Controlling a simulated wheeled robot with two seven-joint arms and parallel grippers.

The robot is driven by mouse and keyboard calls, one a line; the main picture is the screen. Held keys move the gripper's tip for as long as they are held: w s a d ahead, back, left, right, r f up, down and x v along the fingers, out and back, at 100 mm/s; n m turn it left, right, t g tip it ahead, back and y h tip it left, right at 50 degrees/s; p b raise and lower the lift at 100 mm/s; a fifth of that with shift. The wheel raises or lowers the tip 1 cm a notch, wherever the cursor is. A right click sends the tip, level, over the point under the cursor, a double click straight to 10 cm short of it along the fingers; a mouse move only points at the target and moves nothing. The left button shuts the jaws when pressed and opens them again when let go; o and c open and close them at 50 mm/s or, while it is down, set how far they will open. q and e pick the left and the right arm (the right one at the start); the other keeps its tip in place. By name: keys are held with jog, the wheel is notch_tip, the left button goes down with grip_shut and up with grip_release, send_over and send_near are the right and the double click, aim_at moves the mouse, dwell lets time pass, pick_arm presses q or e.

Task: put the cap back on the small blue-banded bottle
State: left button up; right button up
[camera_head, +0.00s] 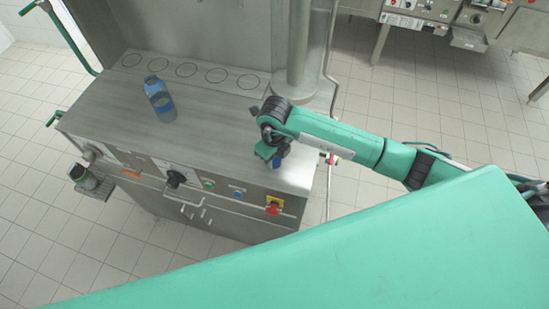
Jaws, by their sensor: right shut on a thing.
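The small clear bottle with a blue band (160,100) stands on the left part of the steel worktop (215,125). Its top looks uncapped, but it is too small to be certain. My right gripper (273,160) is over the worktop's front right part, well to the right of the bottle and apart from it. It points down and is shut on a small blue piece (277,162), which looks like the cap. The wrist hides part of the fingers. My left gripper is out of view.
Several ring marks (187,70) line the back of the worktop. A steel column (298,50) rises at the back right. The front panel carries a black knob (175,179) and a red-and-yellow switch (273,205). The worktop between bottle and gripper is clear.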

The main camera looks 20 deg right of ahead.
jog(key=shift+r, duration=0.15)
notch_tip(320, 180, up, 10)
jog(key=b, duration=0.4)
notch_tip(320, 180, up, 10)
jog(key=b, duration=0.1)
send_over(274, 160)
jog(key=shift+d, duration=0.1)
jog(key=shift+s, duration=0.1)
